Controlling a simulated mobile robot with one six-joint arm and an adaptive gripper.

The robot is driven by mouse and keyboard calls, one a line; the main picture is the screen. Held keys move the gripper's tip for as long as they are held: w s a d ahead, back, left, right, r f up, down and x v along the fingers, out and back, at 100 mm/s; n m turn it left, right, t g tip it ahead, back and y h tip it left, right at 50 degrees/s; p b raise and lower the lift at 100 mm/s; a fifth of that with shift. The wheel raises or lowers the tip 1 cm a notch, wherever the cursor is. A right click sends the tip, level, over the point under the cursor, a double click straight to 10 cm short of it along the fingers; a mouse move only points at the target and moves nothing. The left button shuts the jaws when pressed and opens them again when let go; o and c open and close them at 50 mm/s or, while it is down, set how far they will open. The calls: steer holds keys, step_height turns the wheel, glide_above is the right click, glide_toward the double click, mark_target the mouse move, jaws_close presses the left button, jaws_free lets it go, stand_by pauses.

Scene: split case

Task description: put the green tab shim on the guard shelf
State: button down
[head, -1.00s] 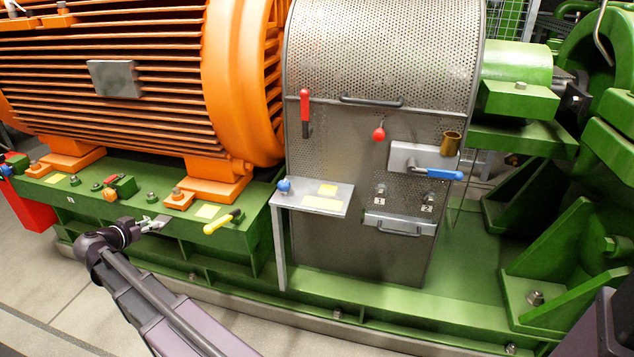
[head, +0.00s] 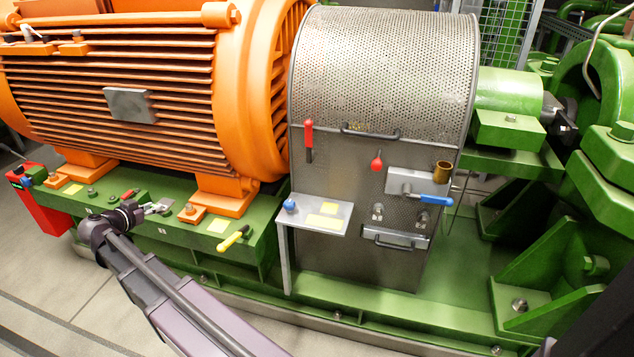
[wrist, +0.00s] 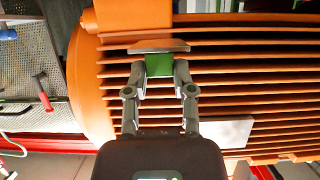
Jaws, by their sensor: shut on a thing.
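My gripper (wrist: 160,68) is shut on the green tab (wrist: 159,64) of the shim in the wrist view. The shim's flat metallic plate (wrist: 158,46) lies across just beyond the fingertips. In the head view my gripper (head: 160,207) is over the green motor base at the left, with the shim too small there to make out clearly. The guard shelf (head: 302,217) is a grey ledge on the front of the perforated guard, well to the right of my gripper.
The orange motor (head: 160,150) stands behind my gripper. A yellow handle (head: 233,238) sticks out between my gripper and the shelf. Red handles (head: 309,138), a blue-handled valve (head: 436,200) and a brass cup (head: 442,172) are on the guard. The shelf's front half looks clear.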

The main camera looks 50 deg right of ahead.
step_height(320, 180, up, 48)
steer(key=p, duration=4.6)
steer(key=shift+f, duration=0.2)
steer(key=shift+s, duration=0.1)
